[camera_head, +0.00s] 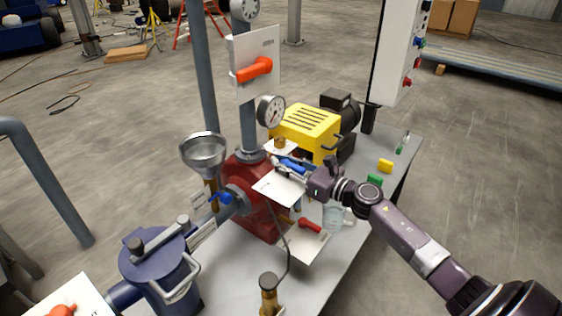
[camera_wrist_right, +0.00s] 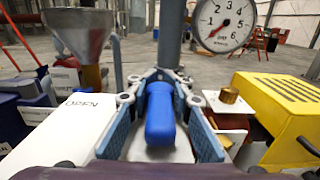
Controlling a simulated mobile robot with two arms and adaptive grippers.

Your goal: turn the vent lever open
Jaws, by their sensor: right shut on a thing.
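A blue lever (camera_head: 291,163) sits over a white plate (camera_head: 268,186) on top of the red pump body; I take it to be the vent lever. In the right wrist view the blue lever (camera_wrist_right: 160,115) stands between my fingers, and the plate (camera_wrist_right: 68,118) to its left reads "OPEN". My right gripper (camera_head: 288,168) reaches in from the right and is shut on this lever; it also shows in the wrist view (camera_wrist_right: 161,82). The lever's base is hidden by the fingers. My left gripper is not in view.
A pressure gauge (camera_head: 271,111) and grey pipe stand behind the lever. A yellow motor cover (camera_head: 306,130) is close on the right, a metal funnel (camera_head: 203,150) on the left. A red lever (camera_head: 309,226) is below my gripper. An orange-red lever (camera_head: 254,70) is higher up.

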